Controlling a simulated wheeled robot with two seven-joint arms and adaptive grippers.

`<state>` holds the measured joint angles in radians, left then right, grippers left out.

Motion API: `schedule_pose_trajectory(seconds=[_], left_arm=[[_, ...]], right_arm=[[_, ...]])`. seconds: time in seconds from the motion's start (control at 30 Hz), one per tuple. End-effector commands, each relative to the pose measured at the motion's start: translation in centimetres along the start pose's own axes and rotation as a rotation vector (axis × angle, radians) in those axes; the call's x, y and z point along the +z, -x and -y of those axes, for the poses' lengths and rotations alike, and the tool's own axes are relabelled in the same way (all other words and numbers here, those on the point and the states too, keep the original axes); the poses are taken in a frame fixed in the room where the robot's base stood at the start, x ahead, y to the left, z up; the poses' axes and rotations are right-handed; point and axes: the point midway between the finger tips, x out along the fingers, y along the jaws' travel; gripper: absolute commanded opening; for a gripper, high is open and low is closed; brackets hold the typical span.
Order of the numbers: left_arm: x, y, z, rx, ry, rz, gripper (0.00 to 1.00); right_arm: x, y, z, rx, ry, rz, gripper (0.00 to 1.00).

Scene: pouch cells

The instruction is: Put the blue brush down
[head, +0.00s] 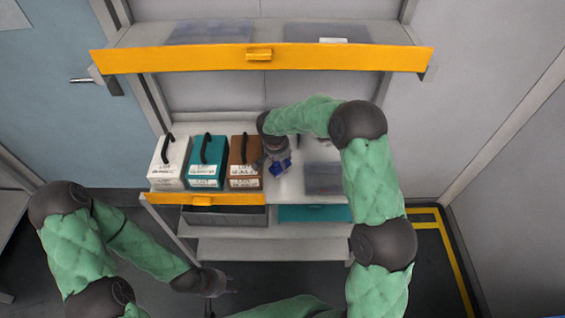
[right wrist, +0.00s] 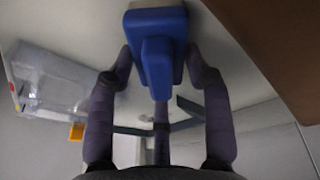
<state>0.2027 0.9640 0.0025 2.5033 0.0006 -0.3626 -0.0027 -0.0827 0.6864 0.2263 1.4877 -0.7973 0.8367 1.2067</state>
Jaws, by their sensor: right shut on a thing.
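The blue brush (head: 280,168) is in my right gripper (head: 276,158), over the white shelf (head: 290,188) just right of the brown box. In the right wrist view the blue brush (right wrist: 157,45) sits between the fingers of the right gripper (right wrist: 162,72), which are shut on its handle. Its wide end points away from the palm, close to the pale surface; I cannot tell whether it touches. My left gripper (head: 214,283) hangs low at the left, apart from the shelf; its fingers are too small to read.
A white box (head: 170,163), a teal box (head: 207,163) and a brown box (head: 243,165) with black handles stand in a row on the shelf. A clear bin (head: 322,178) is to the right; it shows in the right wrist view (right wrist: 50,82). A yellow-fronted shelf (head: 200,58) hangs above.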

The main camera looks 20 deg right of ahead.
Motion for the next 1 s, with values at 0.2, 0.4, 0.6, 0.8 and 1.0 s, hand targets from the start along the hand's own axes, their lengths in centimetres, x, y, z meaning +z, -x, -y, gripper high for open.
schedule_pose_trajectory(seconds=[0.2,0.4,0.6,0.8,1.0], left_arm=[[0.0,0.1,0.0,0.0,0.0,0.0,0.4],[0.0,-0.3,0.1,0.0,0.0,0.0,0.4],[0.0,-0.2,0.1,0.0,0.0,0.0,0.4],[0.0,-0.1,0.1,0.0,0.0,0.0,0.4],[0.0,0.6,-0.2,0.0,0.0,0.0,0.4]], right_arm=[[-0.1,0.2,0.0,-0.001,-0.001,-0.002,0.0],[0.0,-0.1,0.0,-0.001,-0.001,-0.002,0.64],[0.0,-0.1,0.0,-0.001,-0.001,-0.001,0.74],[0.0,0.0,0.0,-0.001,0.0,-0.001,0.74],[-0.2,1.8,0.0,-0.003,-0.001,-0.004,0.74]])
